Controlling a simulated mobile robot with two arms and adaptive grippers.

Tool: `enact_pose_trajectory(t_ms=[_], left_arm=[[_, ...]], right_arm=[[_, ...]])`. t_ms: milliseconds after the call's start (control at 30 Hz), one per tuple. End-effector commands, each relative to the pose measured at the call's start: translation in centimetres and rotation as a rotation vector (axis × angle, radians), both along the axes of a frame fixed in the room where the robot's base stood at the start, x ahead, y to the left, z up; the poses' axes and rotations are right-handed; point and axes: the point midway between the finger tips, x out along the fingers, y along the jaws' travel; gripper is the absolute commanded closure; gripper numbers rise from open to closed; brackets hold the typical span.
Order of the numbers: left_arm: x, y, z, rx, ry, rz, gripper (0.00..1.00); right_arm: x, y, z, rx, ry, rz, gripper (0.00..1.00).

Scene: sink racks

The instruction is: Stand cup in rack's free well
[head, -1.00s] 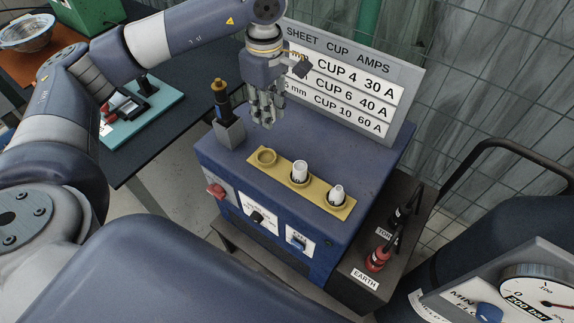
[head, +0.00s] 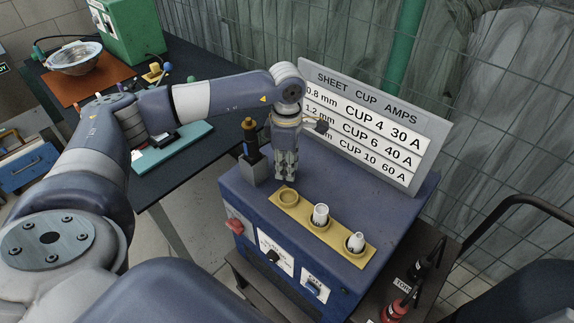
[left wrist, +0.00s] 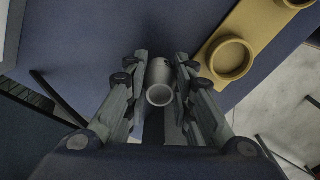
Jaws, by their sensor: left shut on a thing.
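My left gripper (head: 285,172) hangs over the blue machine, just behind the yellow rack (head: 304,219). In the left wrist view my gripper (left wrist: 161,95) is shut on a small pale grey cup (left wrist: 159,78), whose round open end faces the camera. In the head view the fingers hide this cup. The rack's left well (head: 288,197) is empty; it also shows in the left wrist view (left wrist: 230,58), to the right of the held cup and apart from it. White cups stand in the middle well (head: 320,214) and the right well (head: 356,242). My right gripper is not in view.
A torch in a grey holder (head: 252,165) stands close to the left of my gripper. A sign of cup sizes and amps (head: 368,125) rises behind it. The blue top (head: 350,195) is clear between rack and sign.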

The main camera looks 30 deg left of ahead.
Motion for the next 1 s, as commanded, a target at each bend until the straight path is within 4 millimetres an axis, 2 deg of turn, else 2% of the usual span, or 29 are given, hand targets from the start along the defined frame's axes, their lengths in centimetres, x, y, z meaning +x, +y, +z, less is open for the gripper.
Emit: enact_pose_trajectory(t_ms=[100,267,467,500,567,1000], left_arm=[[0.0,0.0,-0.8,0.0,0.0,0.0,0.93],[0.0,0.0,-0.8,0.0,-0.001,-0.001,0.93],[0.0,0.0,-1.4,0.0,0.0,-0.001,0.93],[0.0,0.0,-1.1,0.0,-0.001,-0.002,0.68],[0.0,0.0,-1.1,0.0,0.0,-0.002,0.57],[0.0,0.0,-0.6,0.001,0.001,-0.002,0.57]], right_arm=[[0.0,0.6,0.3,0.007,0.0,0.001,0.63],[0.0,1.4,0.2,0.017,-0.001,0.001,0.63],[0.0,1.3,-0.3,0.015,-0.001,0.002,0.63],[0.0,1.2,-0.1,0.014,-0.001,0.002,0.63],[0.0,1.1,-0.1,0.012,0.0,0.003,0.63],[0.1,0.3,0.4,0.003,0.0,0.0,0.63]])
